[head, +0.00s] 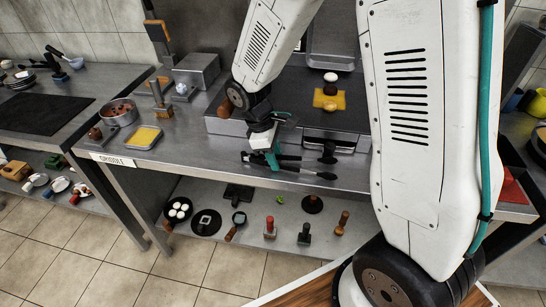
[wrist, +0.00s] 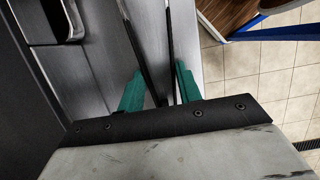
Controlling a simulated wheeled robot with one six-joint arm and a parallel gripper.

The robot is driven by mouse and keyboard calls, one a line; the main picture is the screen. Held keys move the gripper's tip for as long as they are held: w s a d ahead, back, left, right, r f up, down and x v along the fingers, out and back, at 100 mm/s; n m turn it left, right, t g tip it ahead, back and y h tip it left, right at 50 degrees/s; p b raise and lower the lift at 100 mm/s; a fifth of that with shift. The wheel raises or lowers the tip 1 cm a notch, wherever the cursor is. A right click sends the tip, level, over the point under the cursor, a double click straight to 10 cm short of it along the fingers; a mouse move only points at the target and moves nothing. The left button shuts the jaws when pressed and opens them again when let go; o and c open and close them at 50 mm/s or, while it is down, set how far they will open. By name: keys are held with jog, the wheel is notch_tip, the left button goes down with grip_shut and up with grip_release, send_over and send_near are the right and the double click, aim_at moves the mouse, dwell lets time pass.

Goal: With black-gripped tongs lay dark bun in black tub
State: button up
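My gripper (head: 273,158) is low over the counter's front edge, pointing down. In the wrist view its two teal fingers (wrist: 160,84) stand apart. Two long black bars of the tongs (wrist: 169,50) run between them; I cannot tell whether the fingers touch them. In the head view the black-gripped tongs (head: 300,171) lie along the counter front, partly hidden by my gripper. A dark round thing (head: 330,89), perhaps the dark bun, is on the griddle between a white round piece (head: 331,76) and a brown one. I cannot identify the black tub for certain.
The griddle (head: 290,95) stands behind my gripper. A pot (head: 118,112) and a yellow-filled tray (head: 144,137) stand at left. Pans and stamps fill the lower shelf (head: 190,190). My arm hides the counter's right part.

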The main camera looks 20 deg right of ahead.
grip_shut()
notch_tip(320, 180, up, 8)
dwell(0.6)
